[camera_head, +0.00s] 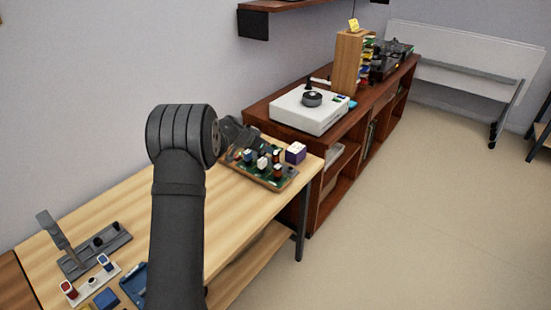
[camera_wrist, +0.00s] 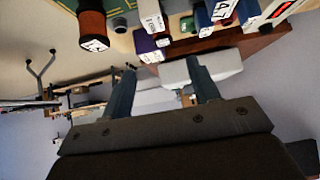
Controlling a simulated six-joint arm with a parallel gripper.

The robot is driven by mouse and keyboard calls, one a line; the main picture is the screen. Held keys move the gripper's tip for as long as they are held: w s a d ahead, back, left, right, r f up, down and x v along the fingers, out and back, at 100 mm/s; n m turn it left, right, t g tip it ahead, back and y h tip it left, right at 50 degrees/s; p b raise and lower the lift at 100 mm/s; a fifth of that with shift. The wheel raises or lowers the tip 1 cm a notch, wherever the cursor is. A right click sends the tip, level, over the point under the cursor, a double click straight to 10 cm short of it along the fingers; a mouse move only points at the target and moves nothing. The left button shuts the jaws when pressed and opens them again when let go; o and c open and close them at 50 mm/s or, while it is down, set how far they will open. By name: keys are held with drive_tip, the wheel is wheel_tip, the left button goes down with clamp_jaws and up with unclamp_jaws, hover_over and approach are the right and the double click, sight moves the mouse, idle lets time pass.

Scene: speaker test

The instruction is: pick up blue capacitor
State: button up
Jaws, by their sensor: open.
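A green circuit board on a wooden base (camera_head: 275,184) stands at the table's far end and bears several parts, including a small blue one (camera_head: 248,156). In the wrist view, a blue capacitor (camera_wrist: 203,20) with a white label is at the top, right of centre, beside a larger blue part marked 4.7 (camera_wrist: 245,10). Another blue capacitor (camera_head: 104,262) stands on a white strip at the near left. My gripper (camera_wrist: 160,66) is open, with nothing between its fingers. In the head view it is beside the board, partly hidden by my arm.
A copper coil (camera_wrist: 90,24), white parts and a purple box (camera_head: 295,153) crowd around the board. A white turntable (camera_head: 310,112) stands on the brown cabinet behind. A grey stand (camera_head: 95,250) and a blue tray (camera_head: 134,280) are at the near left. The table's middle is mostly clear.

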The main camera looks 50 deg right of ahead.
sight(275, 153)
drive_tip(key=x, duration=1.2)
drive_tip(key=shift+w+d, duration=0.1)
drive_tip(key=shift+w, duration=0.1)
drive_tip(key=c, duration=1.1)
